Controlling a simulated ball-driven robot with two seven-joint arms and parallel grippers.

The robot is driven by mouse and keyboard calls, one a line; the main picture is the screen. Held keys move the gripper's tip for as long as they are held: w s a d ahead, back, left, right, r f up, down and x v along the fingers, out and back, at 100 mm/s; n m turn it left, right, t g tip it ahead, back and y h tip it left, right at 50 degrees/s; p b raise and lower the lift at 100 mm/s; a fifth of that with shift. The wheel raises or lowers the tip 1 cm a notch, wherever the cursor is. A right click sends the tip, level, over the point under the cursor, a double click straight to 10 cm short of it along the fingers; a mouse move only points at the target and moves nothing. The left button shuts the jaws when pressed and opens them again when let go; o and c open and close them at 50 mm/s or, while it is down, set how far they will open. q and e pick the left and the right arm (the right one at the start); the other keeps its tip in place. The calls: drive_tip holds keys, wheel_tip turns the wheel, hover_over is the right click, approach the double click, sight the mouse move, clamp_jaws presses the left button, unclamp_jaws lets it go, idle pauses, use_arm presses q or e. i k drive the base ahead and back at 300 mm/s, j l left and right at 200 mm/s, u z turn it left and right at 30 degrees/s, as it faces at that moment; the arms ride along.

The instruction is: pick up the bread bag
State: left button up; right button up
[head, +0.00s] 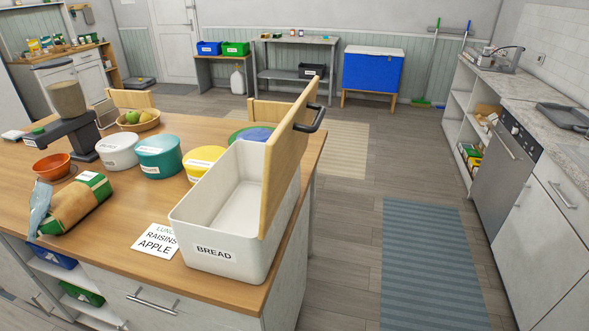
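The likely bread bag (82,204) is a brown bag with a green and white end. It lies on its side on the wooden counter at the left, with a pale blue piece (40,208) at its left end. I cannot tell if that piece is part of it. A white bin labelled BREAD (228,253) stands at the counter's right end. Its wooden lid (287,150) stands up open, with a black handle on it. The visible inside is empty. Neither of my grippers is in view.
A card (156,240) reading LUNCH, RAISINS, APPLE lies between bag and bin. An orange bowl (52,165), a blender-like machine (68,120), white (118,151), teal (160,157) and yellow (204,160) tubs and a fruit bowl (138,121) stand behind. The floor to the right is clear.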

sight(75, 201)
drive_tip(key=k, duration=0.4)
drive_tip(key=u, duration=1.3)
